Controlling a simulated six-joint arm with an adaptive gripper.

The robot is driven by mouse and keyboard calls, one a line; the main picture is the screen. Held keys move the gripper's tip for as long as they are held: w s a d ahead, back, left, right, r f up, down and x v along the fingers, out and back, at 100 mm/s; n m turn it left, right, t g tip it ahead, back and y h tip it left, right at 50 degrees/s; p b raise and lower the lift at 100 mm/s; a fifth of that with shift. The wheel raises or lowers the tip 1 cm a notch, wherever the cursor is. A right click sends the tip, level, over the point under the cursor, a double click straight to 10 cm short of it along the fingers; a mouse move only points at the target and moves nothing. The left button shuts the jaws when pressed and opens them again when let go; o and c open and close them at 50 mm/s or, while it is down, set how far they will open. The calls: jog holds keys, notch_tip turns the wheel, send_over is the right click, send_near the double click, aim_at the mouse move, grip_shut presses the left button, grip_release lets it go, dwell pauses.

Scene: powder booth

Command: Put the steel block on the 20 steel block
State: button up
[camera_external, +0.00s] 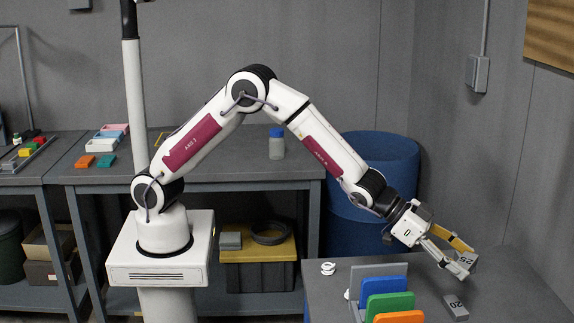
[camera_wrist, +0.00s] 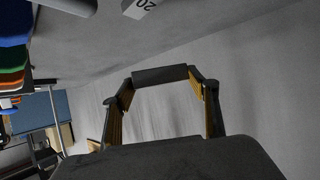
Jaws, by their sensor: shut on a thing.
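A grey steel block (camera_external: 466,260) with a 25 marking is held between the fingertips of my gripper (camera_external: 465,262), above the right part of the near table. In the wrist view the same block (camera_wrist: 160,75) shows as a dark bar across the fingertips of my gripper (camera_wrist: 160,85). The 20 steel block (camera_external: 455,307) lies on the table, lower and slightly left of the held block in the outside view, apart from it. It also shows cut off at the top edge of the wrist view (camera_wrist: 142,7), with its 20 marking visible.
Blue (camera_external: 383,286), green (camera_external: 390,303) and orange (camera_external: 398,317) upright plates stand in a grey rack (camera_external: 380,270) left of the 20 block. A white coiled item (camera_external: 328,268) lies farther left. The table's right part (camera_external: 520,295) is bare. A blue barrel (camera_external: 385,165) stands behind.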

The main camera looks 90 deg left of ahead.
send_over(450, 303)
jog(key=shift+f, duration=3.05)
jog(key=shift+f, duration=1.85)
jog(key=shift+f, duration=0.15)
jog(key=o, duration=1.3)
jog(key=shift+o, duration=0.2)
jog(key=shift+s, duration=0.1)
